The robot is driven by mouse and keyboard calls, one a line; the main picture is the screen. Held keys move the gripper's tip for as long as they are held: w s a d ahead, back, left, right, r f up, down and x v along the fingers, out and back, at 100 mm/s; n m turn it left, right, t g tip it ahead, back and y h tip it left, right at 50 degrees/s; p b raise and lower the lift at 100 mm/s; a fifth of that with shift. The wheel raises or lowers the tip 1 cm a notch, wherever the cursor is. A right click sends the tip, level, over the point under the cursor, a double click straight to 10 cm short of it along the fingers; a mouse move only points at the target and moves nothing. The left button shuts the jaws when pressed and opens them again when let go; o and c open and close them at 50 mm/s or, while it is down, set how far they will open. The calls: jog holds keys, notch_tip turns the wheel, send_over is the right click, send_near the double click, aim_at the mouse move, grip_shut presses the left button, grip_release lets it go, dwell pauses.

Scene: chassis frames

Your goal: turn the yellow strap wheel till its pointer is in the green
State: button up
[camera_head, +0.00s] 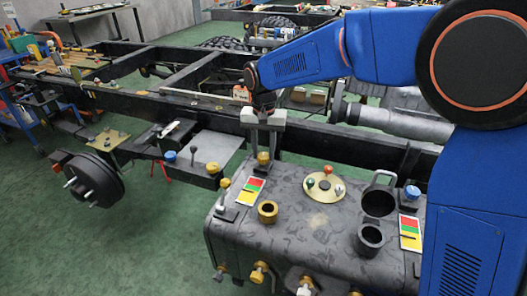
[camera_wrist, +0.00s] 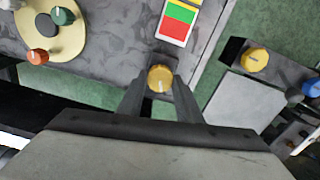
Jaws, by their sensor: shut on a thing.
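A yellow wheel (camera_head: 263,158) stands on a dark post at the back edge of the dark tank (camera_head: 320,215). My gripper (camera_head: 263,148) reaches down over it from above. In the wrist view the yellow wheel (camera_wrist: 160,78) sits between the two fingertips of my gripper (camera_wrist: 160,87), which is shut on it. A card with red, green and yellow fields (camera_head: 250,190) lies on the tank close by. The card (camera_wrist: 178,20) also shows in the wrist view, its green and red fields clear. I cannot make out the wheel's pointer or where it points.
Another yellow knob (camera_head: 224,183) stands left of the card. A second coloured card (camera_head: 411,232) and a blue knob (camera_head: 412,192) are at the tank's right. A round brass plate (camera_head: 324,187) bears small knobs. The black chassis rail (camera_head: 330,142) runs behind the tank.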

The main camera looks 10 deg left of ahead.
aim_at(264, 155)
jog(key=shift+m, duration=1.2)
jog(key=o, duration=1)
jog(key=shift+o, duration=0.2)
notch_tip(264, 155, up, 18)
jog(key=shift+f, duration=0.25)
